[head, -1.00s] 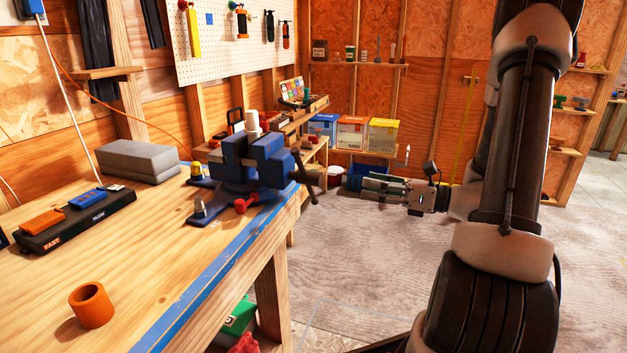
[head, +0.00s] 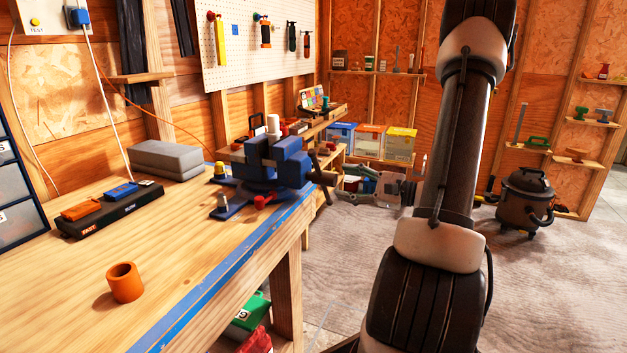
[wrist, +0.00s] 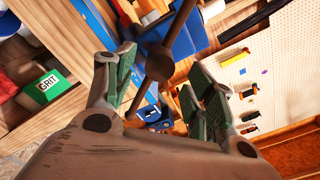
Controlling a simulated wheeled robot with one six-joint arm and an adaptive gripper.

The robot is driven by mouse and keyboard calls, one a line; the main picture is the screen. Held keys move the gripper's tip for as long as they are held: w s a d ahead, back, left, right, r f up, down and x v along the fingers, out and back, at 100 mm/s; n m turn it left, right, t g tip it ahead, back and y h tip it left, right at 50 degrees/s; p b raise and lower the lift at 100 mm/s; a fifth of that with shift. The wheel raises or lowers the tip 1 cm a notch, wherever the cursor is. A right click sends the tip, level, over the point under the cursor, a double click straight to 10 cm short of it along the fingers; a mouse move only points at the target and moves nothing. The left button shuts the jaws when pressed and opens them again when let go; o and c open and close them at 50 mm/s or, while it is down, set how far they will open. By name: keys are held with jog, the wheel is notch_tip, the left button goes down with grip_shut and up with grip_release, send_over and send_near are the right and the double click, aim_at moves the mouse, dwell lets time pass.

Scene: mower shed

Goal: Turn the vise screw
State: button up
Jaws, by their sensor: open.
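The blue vise (head: 272,166) is mounted at the right edge of the wooden bench. Its dark screw end and tilted handle bar (head: 322,178) stick out to the right, toward my gripper (head: 345,183). In the wrist view the round screw end (wrist: 158,66) and its slanting bar appear between the two green-padded fingers of my gripper (wrist: 166,88). The fingers are spread apart on either side of it and hold nothing. In the head view the fingertips are close to the handle; I cannot tell whether they touch it.
On the bench (head: 190,250) are an orange cylinder (head: 125,282), a black tray with FAST and SLOW labels (head: 110,208) and a grey block (head: 165,160). A green GRIT box (wrist: 48,87) sits below the bench. A shop vacuum (head: 525,200) stands on open floor at right.

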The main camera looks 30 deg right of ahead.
aim_at(322, 178)
jog(key=x, duration=0.7)
jog(key=shift+w+a, duration=0.25)
jog(key=shift+w, duration=0.05)
